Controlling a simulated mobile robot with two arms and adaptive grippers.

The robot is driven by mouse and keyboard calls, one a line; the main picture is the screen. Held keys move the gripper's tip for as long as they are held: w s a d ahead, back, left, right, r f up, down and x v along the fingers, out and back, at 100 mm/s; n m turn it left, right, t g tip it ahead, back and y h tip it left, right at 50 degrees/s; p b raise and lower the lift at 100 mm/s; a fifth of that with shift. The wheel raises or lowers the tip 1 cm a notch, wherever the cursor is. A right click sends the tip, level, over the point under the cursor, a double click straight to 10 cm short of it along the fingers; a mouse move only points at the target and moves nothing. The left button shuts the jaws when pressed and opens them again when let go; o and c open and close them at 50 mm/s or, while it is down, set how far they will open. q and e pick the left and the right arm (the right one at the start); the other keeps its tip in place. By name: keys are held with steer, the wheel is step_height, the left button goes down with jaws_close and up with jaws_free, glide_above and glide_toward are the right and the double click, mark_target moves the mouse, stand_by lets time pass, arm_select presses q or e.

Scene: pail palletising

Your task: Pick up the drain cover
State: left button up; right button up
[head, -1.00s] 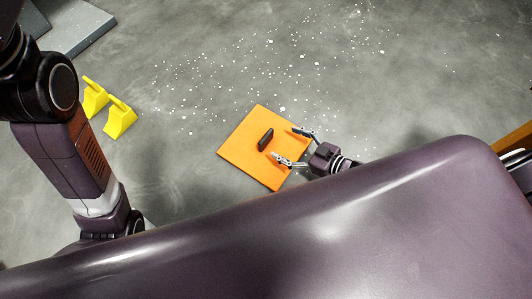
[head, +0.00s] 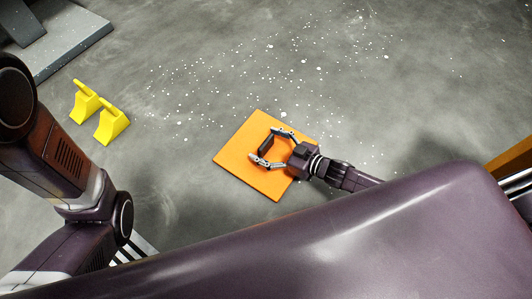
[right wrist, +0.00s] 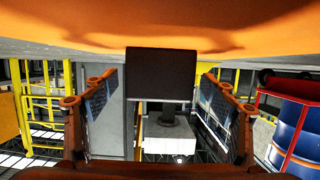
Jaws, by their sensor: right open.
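The drain cover (head: 240,150) is a flat orange square on the grey floor, with a short dark handle (head: 265,146) on its middle. My right gripper (head: 264,144) is open over the cover, one finger on either side of the handle. In the right wrist view the handle (right wrist: 161,74) shows as a dark block between the two spread fingers (right wrist: 160,98), with a gap on both sides. The orange underlying face of the cover (right wrist: 200,22) fills the top of that view. My left gripper is out of view.
Two yellow wedge blocks (head: 112,125) stand on the floor at the left. A grey platform (head: 70,45) is at the upper left. The floor (head: 400,90) beyond the cover is clear apart from white specks. In the right wrist view a blue and red drum (right wrist: 296,125) is at the right.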

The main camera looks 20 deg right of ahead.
steer(key=c, duration=1.9)
steer(key=shift+w+r, duration=0.1)
steer(key=shift+r, duration=0.05)
steer(key=shift+c, duration=0.3)
steer(key=shift+r, duration=0.1)
